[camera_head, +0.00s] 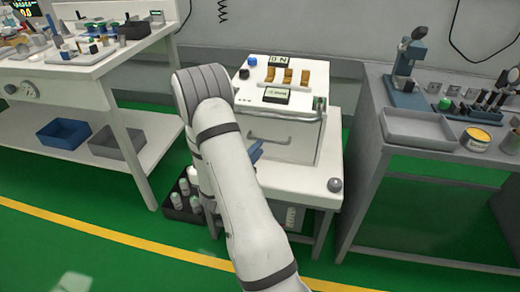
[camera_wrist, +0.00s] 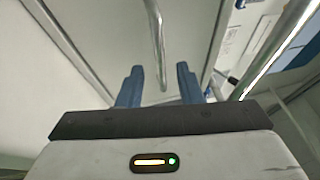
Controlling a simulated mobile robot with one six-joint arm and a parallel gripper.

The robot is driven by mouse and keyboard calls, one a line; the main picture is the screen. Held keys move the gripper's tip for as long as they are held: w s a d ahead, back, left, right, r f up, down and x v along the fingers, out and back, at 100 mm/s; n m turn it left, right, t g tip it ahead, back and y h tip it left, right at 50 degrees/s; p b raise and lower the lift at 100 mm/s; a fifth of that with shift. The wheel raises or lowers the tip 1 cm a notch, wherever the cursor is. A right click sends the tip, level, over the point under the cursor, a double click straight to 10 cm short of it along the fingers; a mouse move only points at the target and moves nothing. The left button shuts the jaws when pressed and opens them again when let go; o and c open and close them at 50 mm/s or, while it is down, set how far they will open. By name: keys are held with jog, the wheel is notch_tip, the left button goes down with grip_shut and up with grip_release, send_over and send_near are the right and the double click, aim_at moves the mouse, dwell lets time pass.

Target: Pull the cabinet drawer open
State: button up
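The white cabinet (camera_head: 300,150) stands on a low white table in the middle of the head view. Its drawer front carries a thin grey handle (camera_head: 270,138). My gripper (camera_head: 256,151) is mostly hidden behind my arm there; a blue finger shows just below the handle's left part. In the wrist view, my gripper (camera_wrist: 159,82) has its two blue fingers apart. A metal handle bar (camera_wrist: 156,38) runs down from the top edge and ends between the fingers in the picture. A gap shows on either side of it; contact cannot be told. The drawer looks shut.
The low white table (camera_head: 300,182) carries a grey ball knob (camera_head: 335,185) at its front right corner. A crate of bottles (camera_head: 182,200) stands on the floor at left. A white workbench (camera_head: 90,62) is at left, a grey bench (camera_head: 405,128) at right. The green floor in front is clear.

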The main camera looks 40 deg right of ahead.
jog(key=shift+x, duration=1.45)
jog(key=shift+c, duration=0.4)
grip_shut()
